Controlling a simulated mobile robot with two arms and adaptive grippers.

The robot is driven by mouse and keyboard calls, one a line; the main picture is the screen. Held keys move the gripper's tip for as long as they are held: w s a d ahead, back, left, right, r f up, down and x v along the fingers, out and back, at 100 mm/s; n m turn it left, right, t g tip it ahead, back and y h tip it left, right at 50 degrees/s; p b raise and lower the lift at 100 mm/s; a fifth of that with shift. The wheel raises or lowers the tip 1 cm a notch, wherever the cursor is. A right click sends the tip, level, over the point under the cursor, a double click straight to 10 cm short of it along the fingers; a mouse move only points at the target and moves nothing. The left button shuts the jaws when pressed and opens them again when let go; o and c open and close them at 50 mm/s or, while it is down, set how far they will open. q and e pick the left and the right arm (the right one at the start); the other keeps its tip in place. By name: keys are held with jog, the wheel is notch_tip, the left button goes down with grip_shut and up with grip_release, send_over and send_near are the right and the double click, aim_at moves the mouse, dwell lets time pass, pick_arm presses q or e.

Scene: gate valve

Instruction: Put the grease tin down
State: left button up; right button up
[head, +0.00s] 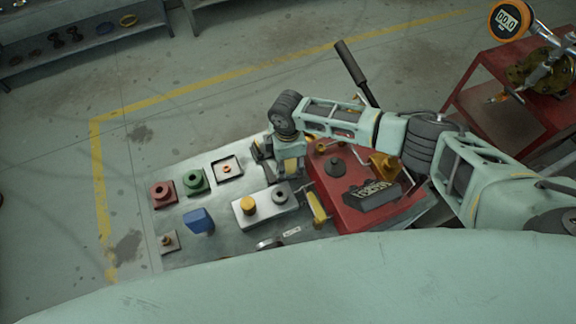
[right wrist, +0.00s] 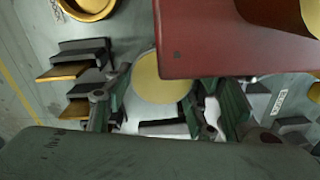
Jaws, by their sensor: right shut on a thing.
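The grease tin shows as a round gold disc (right wrist: 160,82) between the fingers in the right wrist view. A red surface covers part of its upper right edge. My right gripper (right wrist: 165,112) is shut on it. In the head view my right gripper (head: 276,163) points down over the metal table top (head: 215,250), just left of the red case. Its wrist hides most of what it holds there. I cannot tell whether the tin touches the table. My left gripper is not in view.
Red (head: 162,193) and green (head: 194,181) blocks, a blue piece (head: 200,221) and a pale block with a yellow knob (head: 248,206) stand to the left. The red case (head: 350,217), carrying dark parts, is close on the right. A red cart (head: 500,110) stands beyond.

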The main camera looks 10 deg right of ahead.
aim_at(287, 164)
jog(key=shift+c, duration=1)
jog(key=shift+r, duration=0.1)
jog(key=shift+r, duration=0.2)
jog(key=shift+r+b, duration=1.8)
jog(key=shift+r, duration=6.95)
